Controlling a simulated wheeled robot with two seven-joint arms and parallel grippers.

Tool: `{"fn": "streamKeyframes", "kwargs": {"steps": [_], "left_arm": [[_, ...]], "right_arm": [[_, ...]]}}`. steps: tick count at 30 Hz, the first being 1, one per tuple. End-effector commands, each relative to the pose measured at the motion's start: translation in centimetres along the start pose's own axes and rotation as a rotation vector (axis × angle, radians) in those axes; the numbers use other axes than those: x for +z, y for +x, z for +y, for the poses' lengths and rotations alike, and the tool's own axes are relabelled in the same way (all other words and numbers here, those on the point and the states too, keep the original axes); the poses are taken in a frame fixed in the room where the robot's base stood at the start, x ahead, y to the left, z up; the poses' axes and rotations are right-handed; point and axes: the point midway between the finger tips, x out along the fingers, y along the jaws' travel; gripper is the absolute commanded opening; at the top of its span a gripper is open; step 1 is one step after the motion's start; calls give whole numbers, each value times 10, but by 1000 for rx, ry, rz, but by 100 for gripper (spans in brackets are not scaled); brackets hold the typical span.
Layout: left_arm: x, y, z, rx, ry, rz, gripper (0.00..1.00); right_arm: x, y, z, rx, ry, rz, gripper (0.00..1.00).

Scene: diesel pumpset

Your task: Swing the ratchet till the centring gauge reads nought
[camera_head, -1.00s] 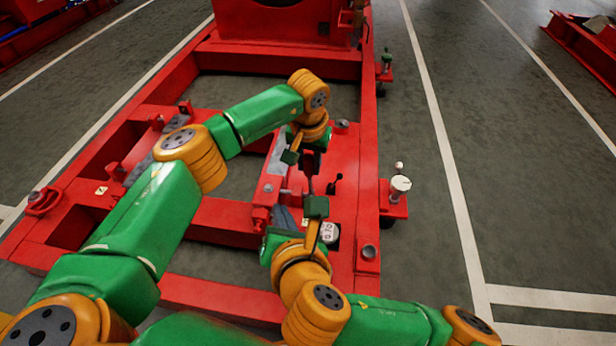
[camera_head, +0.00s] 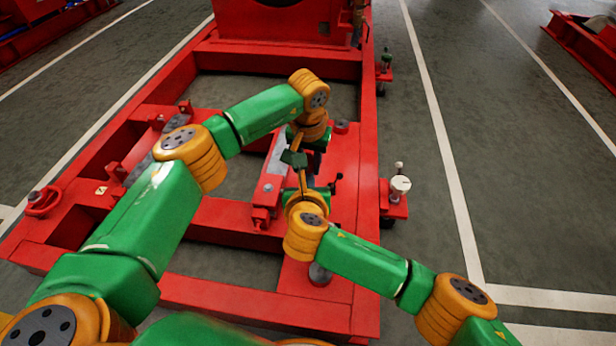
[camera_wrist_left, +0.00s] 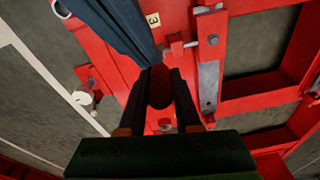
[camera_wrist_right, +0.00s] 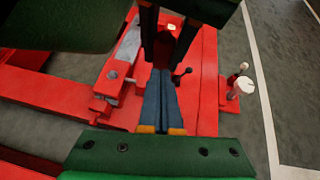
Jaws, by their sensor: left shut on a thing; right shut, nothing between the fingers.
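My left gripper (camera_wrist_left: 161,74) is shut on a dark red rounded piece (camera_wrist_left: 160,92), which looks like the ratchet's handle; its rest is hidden. My right gripper (camera_wrist_right: 161,76) is shut and empty, its blue-grey fingers pointing at the left gripper from close by; I cannot tell whether they touch. In the head view both grippers are close together over the red frame and mostly hide the ratchet. A white round dial (camera_head: 401,184) stands on a red bracket right of the frame, and also shows in the right wrist view (camera_wrist_right: 244,86); its reading is too small. No numeric readout is visible now.
The red base frame (camera_head: 353,235) fills the middle, with open gaps between its beams. A small black lever (camera_wrist_right: 182,75) stands just right of my right fingers.

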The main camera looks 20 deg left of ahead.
Motion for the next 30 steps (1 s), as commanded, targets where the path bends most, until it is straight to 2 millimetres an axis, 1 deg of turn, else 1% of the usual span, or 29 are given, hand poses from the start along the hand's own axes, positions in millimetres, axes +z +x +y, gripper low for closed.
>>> {"fn": "streamKeyframes", "kwargs": {"steps": [3,11,18,25,26,27,28,29,30], "left_arm": [[-1,0,0,1,0,6,0],[-1,0,0,1,0,6,0],[1,0,1,2,2,-3,0],[3,1,3,3,8,-10,0],[3,1,3,2,8,-11,41],[3,1,3,2,8,-10,52],[3,1,2,2,7,-9,60],[2,1,2,2,6,-8,62],[2,1,2,1,5,-7,62]], "right_arm": [[3,3,0,-1,0,1,0],[3,3,0,0,1,1,0],[20,16,-3,-2,1,-4,0],[22,17,-5,-5,-1,-9,0],[22,17,-5,-6,-1,-8,0],[22,17,-5,-6,-1,-7,0],[21,17,-4,-5,0,-7,0],[21,17,-4,-4,0,-6,0],[21,17,-4,-4,0,-5,0]]}}
